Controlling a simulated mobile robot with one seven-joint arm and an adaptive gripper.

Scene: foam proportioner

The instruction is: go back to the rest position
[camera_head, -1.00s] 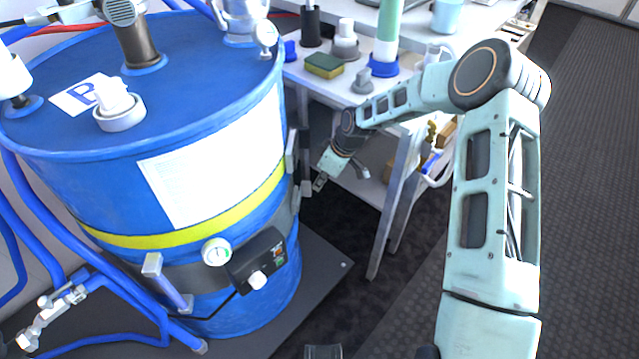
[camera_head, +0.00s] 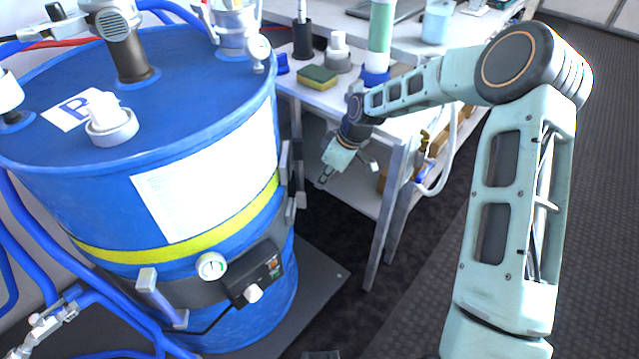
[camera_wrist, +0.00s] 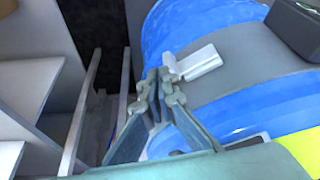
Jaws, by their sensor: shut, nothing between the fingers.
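My gripper (camera_head: 325,180) is at the end of my pale teal arm, in the gap between the blue drum (camera_head: 120,190) and the white table (camera_head: 385,205). In the wrist view my gripper (camera_wrist: 160,75) has its fingertips together with nothing between them. Behind the fingertips, the wrist view shows the drum's grey band with a light bracket (camera_wrist: 200,62). I cannot tell from the pictures how near the fingertips are to the drum.
A gauge (camera_head: 211,266) and a black control box (camera_head: 254,273) sit on the drum's side. The table holds a sponge (camera_head: 317,78), a green and white bottle (camera_head: 379,40) and other items. A hose (camera_head: 445,160) hangs at its side. The floor at right is clear.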

